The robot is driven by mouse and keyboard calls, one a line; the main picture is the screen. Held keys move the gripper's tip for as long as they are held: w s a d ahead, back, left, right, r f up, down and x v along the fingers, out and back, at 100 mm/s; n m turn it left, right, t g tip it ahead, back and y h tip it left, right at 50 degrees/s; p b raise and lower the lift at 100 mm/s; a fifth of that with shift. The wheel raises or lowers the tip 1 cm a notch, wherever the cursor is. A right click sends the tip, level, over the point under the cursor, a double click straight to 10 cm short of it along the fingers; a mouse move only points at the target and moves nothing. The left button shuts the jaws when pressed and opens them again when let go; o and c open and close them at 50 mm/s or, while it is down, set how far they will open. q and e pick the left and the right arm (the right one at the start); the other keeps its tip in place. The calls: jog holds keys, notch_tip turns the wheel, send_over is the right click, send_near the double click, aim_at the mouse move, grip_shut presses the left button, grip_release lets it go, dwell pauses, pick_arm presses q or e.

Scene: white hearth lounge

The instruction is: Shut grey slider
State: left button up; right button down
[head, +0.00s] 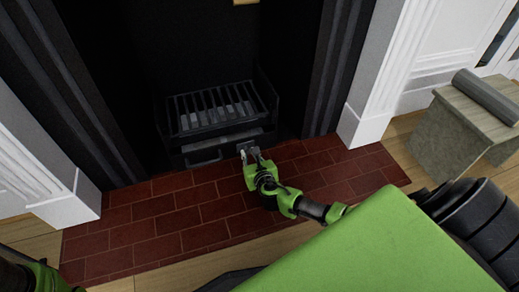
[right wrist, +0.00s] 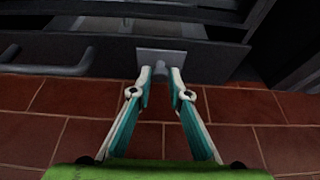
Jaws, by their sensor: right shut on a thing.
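The grey slider (head: 242,146) is a small light grey plate with a short knob, low on the right of the dark grate's front. In the right wrist view the slider (right wrist: 190,57) is straight ahead, its knob between the fingertips. My right gripper (head: 250,153) is shut on the knob, and its fingers (right wrist: 161,75) flank it in the wrist view. The knob's sides are partly hidden by the fingertips. Only a green and black part of my left arm shows at the lower left; its gripper is out of view.
The black grate (head: 222,108) stands in the fireplace, with a dark bar handle (head: 204,160) left of the slider. Red brick hearth (head: 170,225) lies clear in front. A stone-like stool (head: 470,125) bearing a grey cylinder (head: 488,95) stands at right. White surrounds flank the opening.

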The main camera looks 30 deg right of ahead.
jog(key=shift+a, duration=0.25)
jog(key=c, duration=1.9)
grip_release()
jog(key=shift+a, duration=0.1)
jog(key=shift+s, duration=0.25)
jog(key=v, duration=1.1)
jog(key=shift+s, duration=0.2)
jog(key=shift+r, duration=0.15)
